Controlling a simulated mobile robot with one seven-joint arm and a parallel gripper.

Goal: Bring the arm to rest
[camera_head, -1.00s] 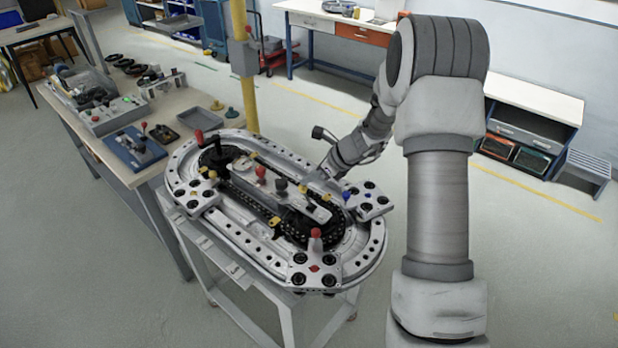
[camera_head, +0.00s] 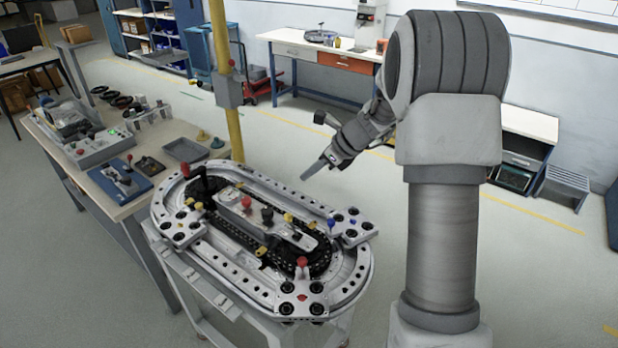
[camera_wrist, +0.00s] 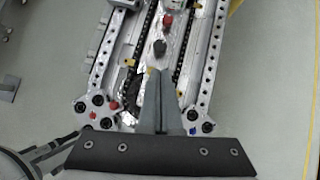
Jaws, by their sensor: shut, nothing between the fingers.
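My arm rises at the right of the head view and bends down toward the left. My gripper (camera_head: 314,172) points left and down, above and behind the far right part of the ring track (camera_head: 344,282), clear of it. In the wrist view my gripper (camera_wrist: 158,76) appears as closed grey fingers at lower centre with nothing between them. The ring track (camera_wrist: 213,45) lies below the fingers, with its chain, red and black knobs and corner plates in sight. The fingers hide part of its middle.
A bench (camera_head: 140,205) with control boxes, a blue lever unit (camera_head: 120,182) and a grey tray (camera_head: 185,149) stands at left. A yellow post (camera_head: 226,90) rises behind the track. A workbench (camera_head: 310,45) with drawers stands at the back. Floor is open between track and back bench.

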